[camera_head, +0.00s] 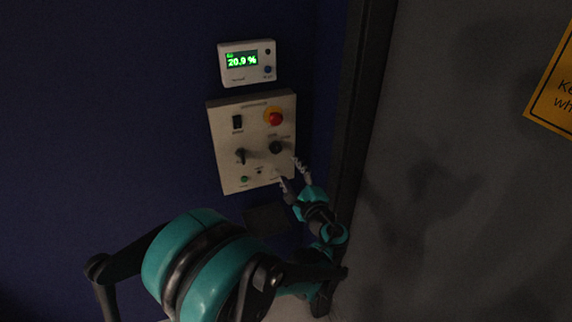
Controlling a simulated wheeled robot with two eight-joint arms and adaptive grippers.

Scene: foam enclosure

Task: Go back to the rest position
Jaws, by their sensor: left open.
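My left gripper (290,172) is open and empty, with its two thin fingers apart. It is in front of the lower right part of a beige control panel (228,166). Its fingertips appear close to the panel's right edge, below a black knob (276,147); I cannot tell whether they touch the panel. My left arm (205,265) reaches up from the bottom of the view. My right gripper is not in view.
The panel carries a red emergency button (276,118), a black switch (238,122), a lever (241,155) and a green button (244,179). Above is a white meter (247,63) reading 20.9 %. A dark frame post (362,90) and grey door (450,180) with yellow sign (553,95) stand right.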

